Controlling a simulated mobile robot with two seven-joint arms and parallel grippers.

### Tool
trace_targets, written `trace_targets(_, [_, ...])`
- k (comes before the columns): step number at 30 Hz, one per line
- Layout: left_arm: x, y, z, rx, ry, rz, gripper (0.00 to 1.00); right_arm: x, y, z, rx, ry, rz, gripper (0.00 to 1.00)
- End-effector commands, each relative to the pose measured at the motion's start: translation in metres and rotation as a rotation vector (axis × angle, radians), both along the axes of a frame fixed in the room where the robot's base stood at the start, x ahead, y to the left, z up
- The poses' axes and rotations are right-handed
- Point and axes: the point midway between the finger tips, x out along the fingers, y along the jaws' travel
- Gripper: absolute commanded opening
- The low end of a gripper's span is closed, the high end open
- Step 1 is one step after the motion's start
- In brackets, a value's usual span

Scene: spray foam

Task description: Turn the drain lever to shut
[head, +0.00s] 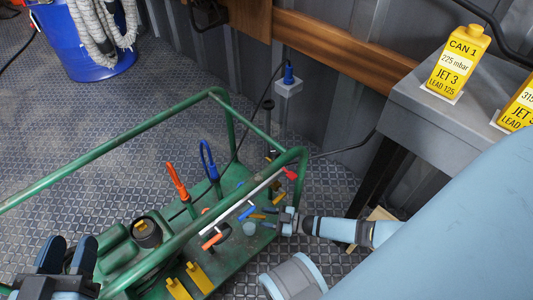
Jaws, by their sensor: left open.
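A green tube-framed cart (160,147) carries several coloured handles; none is readably marked as the drain lever. An orange-red handle (176,181) and a blue looped handle (209,160) stand upright on it. A small red lever (290,174) sits by the far right post. A blue lever (247,212) and an orange-ended lever (212,241) sit low near the front rail. My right gripper (266,218) is at the cart's right side, close to the blue lever; contact and jaw opening are unclear. My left gripper (68,254) is open at bottom left, its fingers apart and empty.
Two yellow handles (188,281) and a dark round cap (147,233) are at the cart's near side. A grey table (410,97) with yellow cans (457,62) stands right. A blue drum (92,50) with hoses stands back left. Patterned floor (60,140) is free at left.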

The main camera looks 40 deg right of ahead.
Motion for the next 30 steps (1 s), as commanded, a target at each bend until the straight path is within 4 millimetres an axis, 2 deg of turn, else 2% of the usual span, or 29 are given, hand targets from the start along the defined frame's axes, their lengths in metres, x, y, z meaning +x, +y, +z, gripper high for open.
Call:
trace_targets(5, [0.0, 0.0, 0.002, -0.002, 0.002, -0.001, 0.43, -0.005, -0.005, 0.001, 0.0, 0.0, 0.0, 0.42])
trace_targets(8, [-0.001, -0.001, 0.005, -0.007, 0.016, -0.004, 0.43, -0.015, -0.015, 0.001, -0.001, 0.003, -0.002, 0.42])
trace_targets(21, [-0.012, -0.008, -0.002, -0.08, 0.145, -0.006, 0.43, -0.083, -0.08, 0.001, -0.002, 0.002, -0.002, 0.42])
trace_targets(30, [-0.014, -0.009, -0.006, -0.096, 0.176, -0.004, 0.43, -0.1, -0.096, 0.0, 0.0, 0.0, 0.0, 0.42])
